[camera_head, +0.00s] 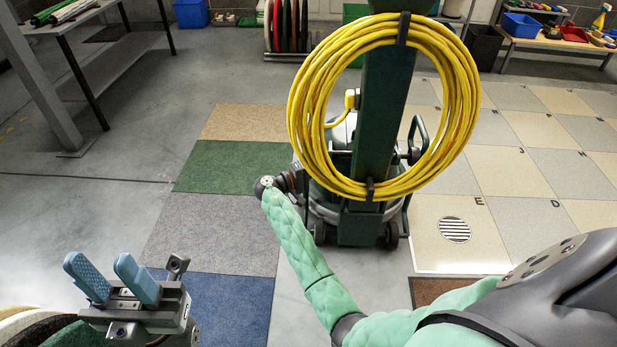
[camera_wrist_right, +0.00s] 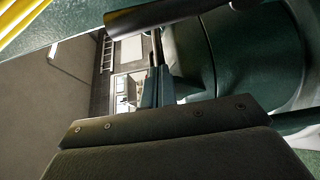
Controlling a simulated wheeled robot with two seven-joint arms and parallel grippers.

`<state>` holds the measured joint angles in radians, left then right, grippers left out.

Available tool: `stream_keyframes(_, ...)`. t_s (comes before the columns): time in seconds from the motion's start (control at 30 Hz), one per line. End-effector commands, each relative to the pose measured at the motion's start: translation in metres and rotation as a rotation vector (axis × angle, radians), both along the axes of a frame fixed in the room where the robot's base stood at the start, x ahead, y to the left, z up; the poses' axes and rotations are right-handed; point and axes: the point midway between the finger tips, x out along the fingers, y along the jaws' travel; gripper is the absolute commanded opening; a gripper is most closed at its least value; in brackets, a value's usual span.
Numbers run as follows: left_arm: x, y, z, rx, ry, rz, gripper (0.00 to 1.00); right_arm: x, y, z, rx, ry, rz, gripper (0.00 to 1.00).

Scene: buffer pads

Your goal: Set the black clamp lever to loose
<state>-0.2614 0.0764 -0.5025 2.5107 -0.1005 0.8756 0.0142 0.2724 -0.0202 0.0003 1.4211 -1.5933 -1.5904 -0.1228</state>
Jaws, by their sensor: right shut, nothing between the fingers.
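A green floor machine (camera_head: 362,225) with a tall green handle column (camera_head: 383,110) stands ahead in the head view. My right arm reaches to its left side, where my right gripper (camera_head: 287,182) is small, dark and partly hidden near the machine's low body. It is shut and empty. I cannot clearly make out the clamp lever or its setting in the head view. In the right wrist view a black bar (camera_wrist_right: 165,18) crosses the top beside green machine parts; I cannot tell whether it is the lever. My left gripper (camera_head: 98,264) is open and empty, with its blue fingers apart, at lower left.
A coiled yellow cable (camera_head: 308,100) hangs on the column. Carpet tiles (camera_head: 225,220) lie left of the machine and checkered tiles (camera_head: 520,175) right. A metal table (camera_head: 85,15) stands at back left. Round pads (camera_head: 35,328) lie beneath my left gripper. Grey floor between is clear.

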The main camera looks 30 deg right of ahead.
Motion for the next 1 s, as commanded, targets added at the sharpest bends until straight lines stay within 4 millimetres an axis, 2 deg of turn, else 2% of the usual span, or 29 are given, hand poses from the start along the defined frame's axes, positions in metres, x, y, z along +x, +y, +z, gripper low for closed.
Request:
stream_keyframes(0.07,0.0,-0.001,-0.006,0.006,0.001,0.002,0.36,0.0,-0.014,-0.002,-0.001,-0.001,-0.001,0.0)
stream_keyframes(0.2,0.0,-0.002,-0.012,0.017,0.002,0.005,0.36,-0.02,-0.004,-0.003,0.002,0.0,0.001,0.0)
stream_keyframes(0.4,0.0,-0.004,-0.017,0.031,0.004,0.008,0.36,-0.035,0.001,-0.001,0.001,0.001,0.001,0.0)
stream_keyframes(1.0,0.001,-0.004,-0.018,0.027,0.005,0.009,0.36,-0.039,-0.001,-0.001,-0.009,-0.013,0.0,0.0)
